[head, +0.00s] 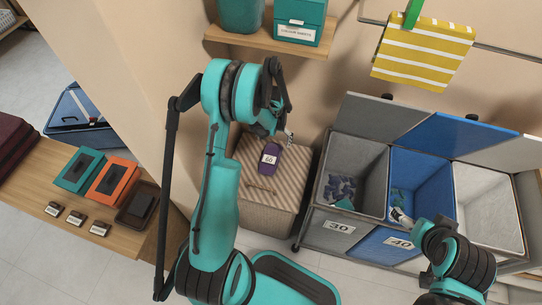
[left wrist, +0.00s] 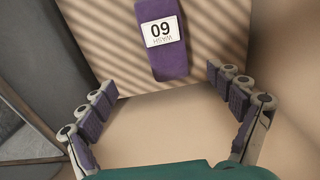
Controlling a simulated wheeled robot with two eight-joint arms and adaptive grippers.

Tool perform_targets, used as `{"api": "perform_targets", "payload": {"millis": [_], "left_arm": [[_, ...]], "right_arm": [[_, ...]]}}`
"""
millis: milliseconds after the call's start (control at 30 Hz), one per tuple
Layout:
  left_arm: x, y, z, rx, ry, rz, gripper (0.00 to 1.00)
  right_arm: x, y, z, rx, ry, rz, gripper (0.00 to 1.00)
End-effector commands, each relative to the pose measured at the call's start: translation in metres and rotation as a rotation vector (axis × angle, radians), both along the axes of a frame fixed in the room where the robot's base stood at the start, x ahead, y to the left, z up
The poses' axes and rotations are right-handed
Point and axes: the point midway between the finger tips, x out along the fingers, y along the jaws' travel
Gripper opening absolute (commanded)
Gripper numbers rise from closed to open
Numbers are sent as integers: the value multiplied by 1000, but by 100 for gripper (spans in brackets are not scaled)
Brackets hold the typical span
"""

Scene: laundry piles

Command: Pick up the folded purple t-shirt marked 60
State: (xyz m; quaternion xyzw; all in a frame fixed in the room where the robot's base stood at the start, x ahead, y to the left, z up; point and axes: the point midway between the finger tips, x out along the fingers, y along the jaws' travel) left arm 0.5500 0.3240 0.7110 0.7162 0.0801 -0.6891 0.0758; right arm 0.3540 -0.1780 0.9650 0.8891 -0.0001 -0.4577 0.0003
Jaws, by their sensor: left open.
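The folded purple t-shirt (head: 272,167) lies on the lid of a striped hamper (head: 255,212). It carries a white tag (left wrist: 161,30), which reads 60 in the left wrist view. My left gripper (head: 288,138) is over the far end of the hamper, close to the shirt. In the left wrist view its fingers (left wrist: 161,82) are spread wide and empty, with the purple shirt (left wrist: 170,68) ahead between them. My right gripper (head: 400,217) is at the blue bin marked 40; its fingers are too small to read.
Grey bin 30 (head: 330,238), blue bin 40 (head: 385,247) and a white-lined bin stand right of the hamper. A wooden shelf (head: 255,40) with teal boxes hangs above. A wooden table (head: 45,175) with boxes is at left. A yellow striped towel (head: 424,52) hangs at upper right.

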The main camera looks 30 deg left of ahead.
Motion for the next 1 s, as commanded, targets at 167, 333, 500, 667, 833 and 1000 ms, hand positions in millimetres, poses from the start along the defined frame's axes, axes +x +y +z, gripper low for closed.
{"api": "perform_targets", "payload": {"millis": [167,333,500,667,833,1000], "left_arm": [[-2,9,-32,-10,34,14,91],[-3,10,-55,-12,39,16,91],[-4,10,-70,-11,38,15,91],[-7,9,-94,-11,38,15,91],[-7,9,-114,-11,38,15,91],[-7,9,-113,-11,38,15,91]], "right_arm": [[0,0,2,0,0,0,87],[0,0,-6,0,0,0,87],[0,0,-13,0,0,0,87],[0,0,-29,0,0,0,87],[0,0,-39,0,0,0,87],[0,0,-37,0,0,0,87]]}}
